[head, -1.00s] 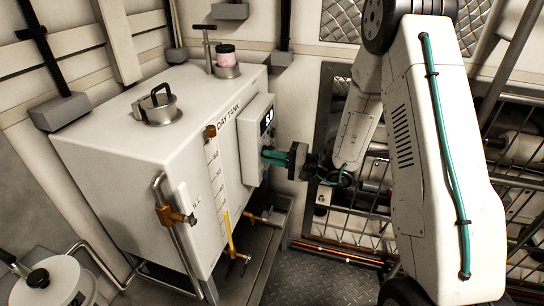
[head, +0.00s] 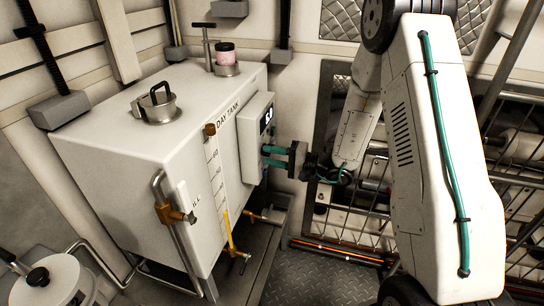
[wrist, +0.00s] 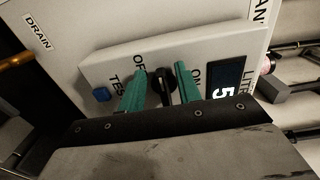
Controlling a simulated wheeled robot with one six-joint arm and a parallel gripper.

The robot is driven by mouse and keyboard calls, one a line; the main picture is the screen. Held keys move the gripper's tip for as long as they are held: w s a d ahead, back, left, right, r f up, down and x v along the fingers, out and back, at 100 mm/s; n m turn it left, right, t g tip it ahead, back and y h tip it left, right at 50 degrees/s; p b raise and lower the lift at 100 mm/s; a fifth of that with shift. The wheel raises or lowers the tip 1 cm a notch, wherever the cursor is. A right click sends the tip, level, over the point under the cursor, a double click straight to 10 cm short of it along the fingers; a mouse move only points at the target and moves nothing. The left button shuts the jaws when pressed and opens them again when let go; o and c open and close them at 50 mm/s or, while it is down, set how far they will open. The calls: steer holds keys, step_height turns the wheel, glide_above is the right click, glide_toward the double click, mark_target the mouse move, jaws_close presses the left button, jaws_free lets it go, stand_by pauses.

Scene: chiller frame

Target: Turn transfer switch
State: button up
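The black transfer switch (wrist: 165,88) sits on the control panel (wrist: 118,65) between the OFF and ON labels, with its lever pointing up toward the gap between them. My gripper (wrist: 160,72) has its two green fingers one on each side of the switch. The fingers are apart, with a gap at the left finger; I cannot tell whether the right one touches the knob. In the head view my gripper (head: 274,156) is at the front of the panel (head: 253,138) on the white day tank (head: 130,130). The switch is hidden there.
A blue button (wrist: 101,94) by the TEST label is left of the fingers. A dark display (wrist: 228,80) is to the right. A sight gauge (head: 215,180) and valve pipes (head: 172,215) stand on the tank's front. The chequered floor (head: 320,275) is clear.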

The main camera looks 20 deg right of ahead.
steer(key=v, duration=0.7)
steer(key=shift+s+d, duration=0.2)
steer(key=shift+d, duration=0.1)
